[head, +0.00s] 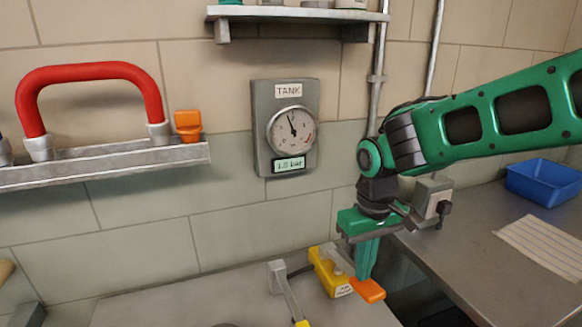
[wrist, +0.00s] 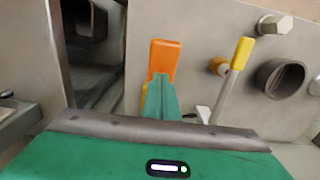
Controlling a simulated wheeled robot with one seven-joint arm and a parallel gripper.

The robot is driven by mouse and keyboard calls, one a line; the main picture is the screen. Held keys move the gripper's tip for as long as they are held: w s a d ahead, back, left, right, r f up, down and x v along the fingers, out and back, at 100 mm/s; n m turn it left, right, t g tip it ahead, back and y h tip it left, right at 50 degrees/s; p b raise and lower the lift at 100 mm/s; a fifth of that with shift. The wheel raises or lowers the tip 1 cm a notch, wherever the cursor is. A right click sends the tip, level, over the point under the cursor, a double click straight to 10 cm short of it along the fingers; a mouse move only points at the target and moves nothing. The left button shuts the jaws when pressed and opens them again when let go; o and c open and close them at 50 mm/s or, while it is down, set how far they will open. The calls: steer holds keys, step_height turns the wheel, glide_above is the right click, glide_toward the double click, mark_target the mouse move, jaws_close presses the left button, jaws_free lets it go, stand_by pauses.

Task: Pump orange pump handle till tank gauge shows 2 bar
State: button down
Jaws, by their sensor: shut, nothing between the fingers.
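The orange pump handle (head: 369,291) sticks out at the front of the yellow pump body (head: 328,270) on the lower bench. It also shows in the wrist view (wrist: 163,57), just beyond my fingertips. My gripper (head: 363,278) points down with its green fingers closed and empty. The fingertips are at the handle, over or against it; I cannot tell whether they touch. The tank gauge (head: 292,130) hangs on the wall under a TANK label. Its needle points up and slightly left. The small display (head: 289,165) appears to read 1.0 bar, though the digits are small.
A grey bench with a blue bin (head: 545,182) is at right. A red bar handle (head: 90,95) is on the wall rail.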

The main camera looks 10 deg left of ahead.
steer(key=shift+f, duration=1.9)
steer(key=shift+r, duration=4.05)
step_height(320, 180, up, 5)
steer(key=shift+d, duration=0.1)
